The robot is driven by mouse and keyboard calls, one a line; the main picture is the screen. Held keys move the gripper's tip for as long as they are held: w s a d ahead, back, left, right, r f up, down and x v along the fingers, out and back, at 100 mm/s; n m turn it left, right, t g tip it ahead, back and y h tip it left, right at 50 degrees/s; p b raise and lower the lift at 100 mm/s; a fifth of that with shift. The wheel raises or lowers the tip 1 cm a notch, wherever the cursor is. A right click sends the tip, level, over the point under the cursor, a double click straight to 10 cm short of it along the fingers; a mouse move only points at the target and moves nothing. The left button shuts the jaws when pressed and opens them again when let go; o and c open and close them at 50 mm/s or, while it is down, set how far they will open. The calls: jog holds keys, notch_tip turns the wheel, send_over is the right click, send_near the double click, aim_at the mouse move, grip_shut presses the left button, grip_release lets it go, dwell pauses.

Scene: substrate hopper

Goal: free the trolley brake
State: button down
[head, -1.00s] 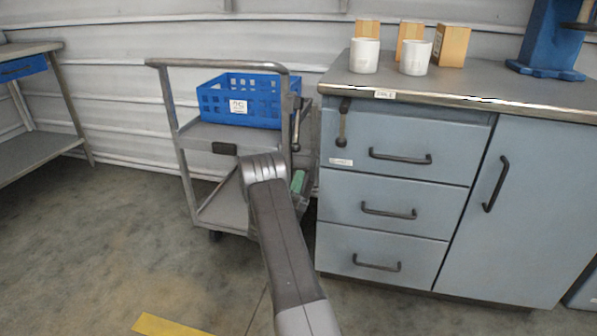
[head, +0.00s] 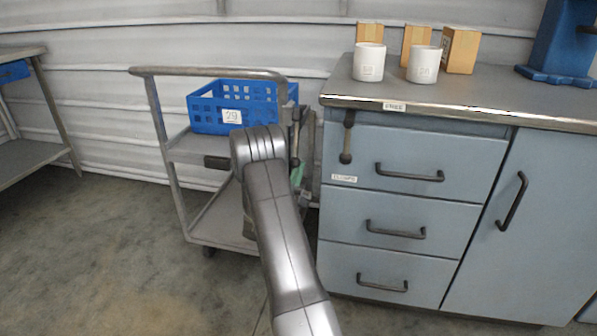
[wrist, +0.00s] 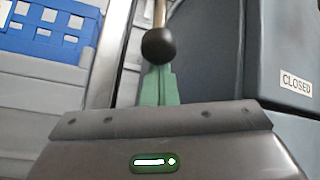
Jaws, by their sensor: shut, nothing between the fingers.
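The trolley (head: 205,72) stands left of the blue-grey cabinet. Its brake appears to be the lever (head: 296,130) on its right post, hanging down and ending in a dark ball knob. In the wrist view the ball knob (wrist: 158,47) is just beyond the fingertips. My gripper (wrist: 157,72) has green fingers, shut and empty. The knob overlaps their tips in that view; I cannot tell whether they touch. In the head view my gripper (head: 297,177) is mostly hidden behind my arm, low beside the trolley's right post.
A blue crate (head: 205,113) sits on the trolley's upper shelf. The cabinet (head: 400,190) stands close on the right, with a similar lever (head: 347,138) on its front and a label reading CLOSED (wrist: 296,82). White cups and boxes stand on its top. Floor at left is clear.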

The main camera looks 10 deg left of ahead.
dwell(0.4)
jog(key=shift+s+r+n+g+y+p, duration=0.25)
jog(key=shift+s+n+g+y+p, duration=0.05)
jog(key=shift+s+g+y+p, duration=0.35)
jog(key=s+r+n+g+y+p, duration=0.2)
jog(key=s+r+g+p, duration=0.9)
jog(key=r+p, duration=0.4)
jog(key=g+p, duration=0.1)
jog(key=p, duration=0.2)
jog(key=shift+s+a, duration=0.2)
jog(key=shift+w+r+g+y+p, duration=0.1)
jog(key=shift+r+g+y+p, duration=0.05)
jog(key=shift+g+y+p, duration=0.15)
dwell(0.4)
